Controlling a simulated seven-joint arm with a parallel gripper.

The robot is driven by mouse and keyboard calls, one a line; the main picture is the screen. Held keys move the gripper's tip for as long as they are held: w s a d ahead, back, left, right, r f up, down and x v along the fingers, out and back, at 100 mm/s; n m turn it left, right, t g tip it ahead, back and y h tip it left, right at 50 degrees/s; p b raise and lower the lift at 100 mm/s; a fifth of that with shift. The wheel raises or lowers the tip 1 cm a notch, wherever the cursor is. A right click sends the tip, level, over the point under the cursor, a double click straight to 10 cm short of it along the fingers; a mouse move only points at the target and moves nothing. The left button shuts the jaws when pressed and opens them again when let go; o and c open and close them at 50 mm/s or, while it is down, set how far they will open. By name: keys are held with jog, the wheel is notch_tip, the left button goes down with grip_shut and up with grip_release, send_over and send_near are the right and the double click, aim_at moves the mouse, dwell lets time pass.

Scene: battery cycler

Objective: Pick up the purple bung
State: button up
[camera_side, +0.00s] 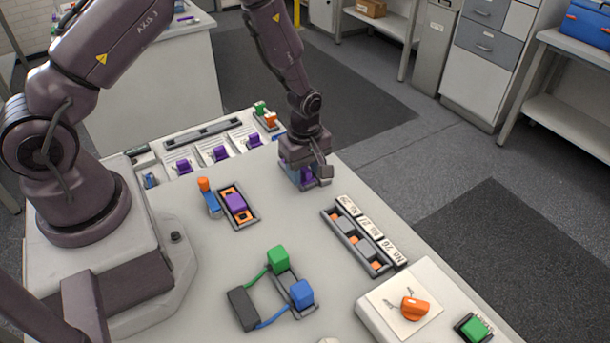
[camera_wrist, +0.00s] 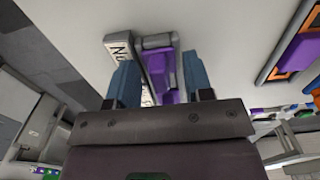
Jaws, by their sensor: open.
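My gripper (camera_side: 306,180) is open and low over the table, right of its middle. In the wrist view my gripper (camera_wrist: 159,68) has its two blue fingers apart, one on each side of a purple piece (camera_wrist: 168,72) with a grey bar across its far end. I take this piece to be the purple bung; in the side view only a bit of purple (camera_side: 307,178) shows among the fingers. I cannot tell whether either finger touches it. A purple block (camera_side: 236,204) sits in an orange-edged holder, and several other purple pieces (camera_side: 220,153) stand in the white rack at the back.
A dark slotted tray (camera_side: 357,242) with white number labels lies right of my gripper. A green-and-blue wired fixture (camera_side: 270,290) stands in front, and a white box with an orange knob (camera_side: 414,307) stands at front right. An orange-topped blue piece (camera_side: 208,196) stands left. The table between is clear.

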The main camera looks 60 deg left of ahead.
jog(key=c, duration=0.7)
